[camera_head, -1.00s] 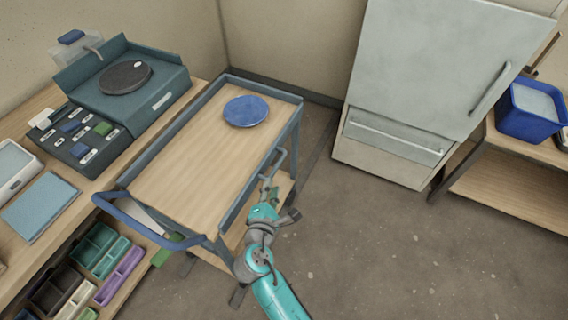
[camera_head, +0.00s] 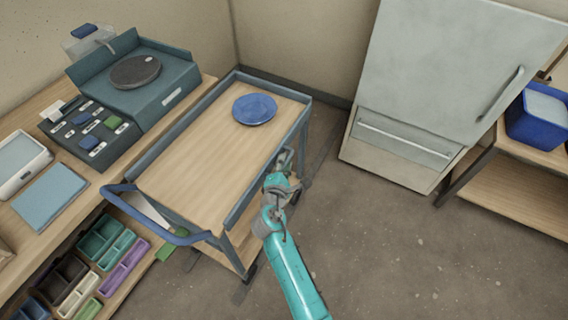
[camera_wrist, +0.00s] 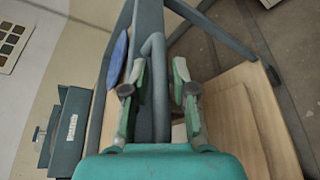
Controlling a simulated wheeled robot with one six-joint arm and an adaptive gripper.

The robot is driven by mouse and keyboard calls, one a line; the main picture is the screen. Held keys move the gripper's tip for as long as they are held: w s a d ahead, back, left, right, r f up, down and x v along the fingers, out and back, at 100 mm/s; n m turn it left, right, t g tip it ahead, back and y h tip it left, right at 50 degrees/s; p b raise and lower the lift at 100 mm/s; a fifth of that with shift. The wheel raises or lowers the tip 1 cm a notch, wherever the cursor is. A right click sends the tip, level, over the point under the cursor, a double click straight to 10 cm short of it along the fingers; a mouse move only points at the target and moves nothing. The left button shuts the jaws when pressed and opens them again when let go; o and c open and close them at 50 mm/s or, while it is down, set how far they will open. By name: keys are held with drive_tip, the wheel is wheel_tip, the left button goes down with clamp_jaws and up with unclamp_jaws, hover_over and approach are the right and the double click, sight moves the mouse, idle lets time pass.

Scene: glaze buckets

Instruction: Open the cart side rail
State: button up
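The cart (camera_head: 206,160) has a wooden top with grey-blue edges. Its side rail (camera_head: 254,186) runs along the right side and is up, level with the top. My gripper (camera_head: 285,160) is at the outer side of this rail, near its middle. In the wrist view, a grey bar handle (camera_wrist: 156,75) stands between the two green fingers of my gripper (camera_wrist: 160,72). The fingers are open, with a gap on the right of the bar. I cannot tell whether the left finger touches it. The handle is mostly hidden by my gripper in the head view.
A blue plate (camera_head: 254,109) lies on the cart top. A workbench (camera_head: 90,190) stands close on the left. A pale fridge (camera_head: 447,75) stands at the back right, beside a shelf with a blue bucket (camera_head: 530,127). The floor (camera_head: 400,260) right of the cart is clear.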

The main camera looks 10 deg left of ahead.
clamp_jaws()
drive_tip(key=shift+s+d+f, duration=0.1)
wheel_tip(320, 180, down, 6)
drive_tip(key=d+m+t+h, duration=0.1)
drive_tip(key=m+t, duration=0.4)
drive_tip(key=m, duration=1.2)
drive_tip(key=shift+s+m+t+h, duration=0.15)
drive_tip(key=shift+m+t+h, duration=0.15)
idle(0.6)
